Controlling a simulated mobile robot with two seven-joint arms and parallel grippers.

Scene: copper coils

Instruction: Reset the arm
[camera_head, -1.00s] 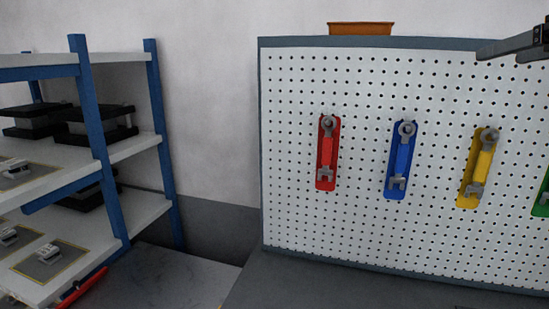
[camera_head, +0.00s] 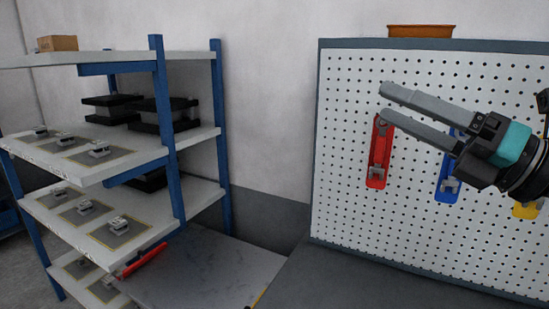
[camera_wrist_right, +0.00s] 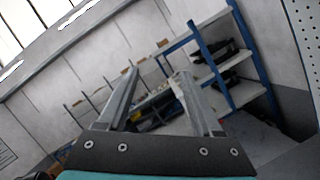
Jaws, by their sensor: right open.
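My right gripper (camera_head: 384,102) reaches in from the right in the head view, in front of the pegboard, its two grey fingers pointing left. The fingers are parted, with nothing between them. In the right wrist view the same gripper (camera_wrist_right: 156,80) is open and empty, with shelving beyond it. The gripper overlaps the tops of the red holder (camera_head: 378,160) and the blue holder (camera_head: 448,180) in the picture; I cannot tell how far in front it is. My left gripper is not in view.
A white pegboard (camera_head: 345,120) carries coloured wrench holders, including a yellow one (camera_head: 528,209). An orange bin (camera_head: 421,31) shows above it. A blue-post shelf (camera_head: 160,110) at left holds black cases (camera_head: 165,112) and small parts on mats. A red item (camera_head: 145,260) lies by the lower shelf.

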